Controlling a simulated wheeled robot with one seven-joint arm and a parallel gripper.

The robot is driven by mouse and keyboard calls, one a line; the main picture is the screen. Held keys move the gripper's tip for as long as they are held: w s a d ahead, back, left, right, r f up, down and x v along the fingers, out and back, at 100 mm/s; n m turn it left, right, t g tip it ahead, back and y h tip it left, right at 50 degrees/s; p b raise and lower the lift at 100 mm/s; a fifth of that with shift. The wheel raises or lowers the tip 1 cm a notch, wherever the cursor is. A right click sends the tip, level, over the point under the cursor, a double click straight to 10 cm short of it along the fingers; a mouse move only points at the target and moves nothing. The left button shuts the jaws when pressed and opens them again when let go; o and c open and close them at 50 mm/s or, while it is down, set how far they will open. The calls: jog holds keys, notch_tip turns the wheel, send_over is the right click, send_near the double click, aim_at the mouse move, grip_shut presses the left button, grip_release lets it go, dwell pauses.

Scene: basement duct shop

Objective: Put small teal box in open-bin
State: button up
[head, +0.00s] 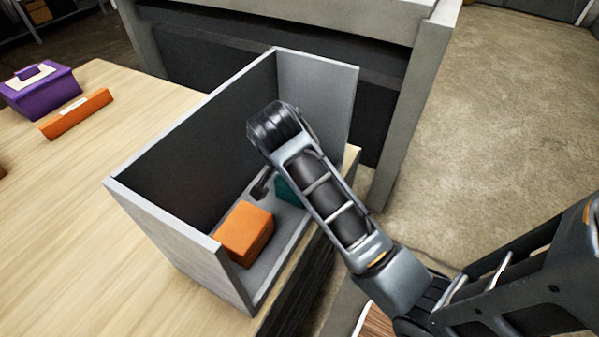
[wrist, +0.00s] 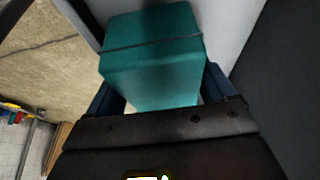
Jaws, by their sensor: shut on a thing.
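The small teal box (head: 288,192) is inside the grey open-bin (head: 150,217), behind my arm in the head view, so only part of it shows. In the wrist view the teal box (wrist: 152,55) sits between my two blue-sided fingers. My gripper (wrist: 164,92) is shut on it. In the head view my gripper (head: 264,184) is mostly hidden by my arm, reaching down into the bin. I cannot tell whether the teal box touches the bin floor.
An orange box (head: 244,233) lies in the near part of the bin. The bin stands at the right edge of the wooden table (head: 60,230). A purple case (head: 42,92) and a long orange block (head: 76,114) lie at the left. The table between is clear.

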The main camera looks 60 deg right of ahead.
jog(key=shift+f, duration=0.15)
jog(key=o, duration=1.1)
jog(key=p+v, duration=0.2)
jog(key=v, duration=0.4)
jog(key=shift+a+r, duration=0.1)
jog(key=shift+r, duration=0.25)
jog(key=shift+w+a+r+p, duration=0.1)
jog(key=shift+a+r+p, duration=0.2)
jog(key=shift+r+p, duration=0.25)
jog(key=shift+f, duration=0.1)
